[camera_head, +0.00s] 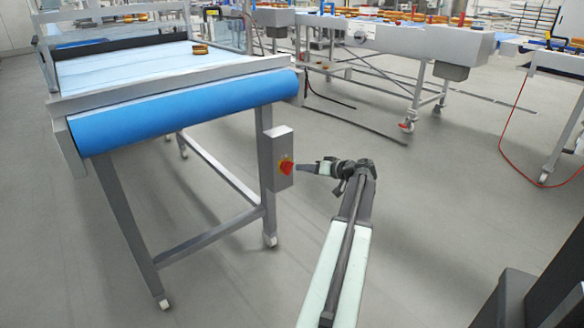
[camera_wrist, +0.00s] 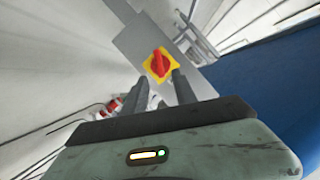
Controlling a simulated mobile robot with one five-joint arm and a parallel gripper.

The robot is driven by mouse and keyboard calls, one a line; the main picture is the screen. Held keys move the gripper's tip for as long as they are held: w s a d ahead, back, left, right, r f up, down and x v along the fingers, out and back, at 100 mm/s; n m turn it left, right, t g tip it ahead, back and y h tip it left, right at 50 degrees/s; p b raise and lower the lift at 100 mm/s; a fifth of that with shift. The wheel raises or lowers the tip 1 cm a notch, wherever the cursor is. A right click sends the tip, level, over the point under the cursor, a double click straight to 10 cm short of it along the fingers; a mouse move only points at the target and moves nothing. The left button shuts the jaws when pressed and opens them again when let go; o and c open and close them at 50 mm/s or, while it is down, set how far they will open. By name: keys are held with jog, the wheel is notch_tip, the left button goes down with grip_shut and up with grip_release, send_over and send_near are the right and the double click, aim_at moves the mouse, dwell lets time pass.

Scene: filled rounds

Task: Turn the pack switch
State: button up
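The pack switch is a red rotary knob (camera_head: 287,168) on a yellow plate, set on a grey box (camera_head: 278,146) fixed to the leg of the blue-belted conveyor.
The conveyor (camera_head: 180,112) with its blue roller end stands left of my arm, a round object (camera_head: 200,49) on its belt. Other conveyors (camera_head: 400,45) stand behind. A red cable (camera_head: 505,135) hangs at the right. The floor around my arm is clear.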

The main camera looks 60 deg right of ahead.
aim_at(291, 168)
jog(key=a+b+x, duration=0.1)
jog(key=b+x, duration=0.1)
jog(key=x, duration=0.5)
jog(key=shift+w+d, duration=0.2)
jog(key=shift+d, duration=0.3)
jog(key=shift+a+f, duration=0.1)
grip_shut()
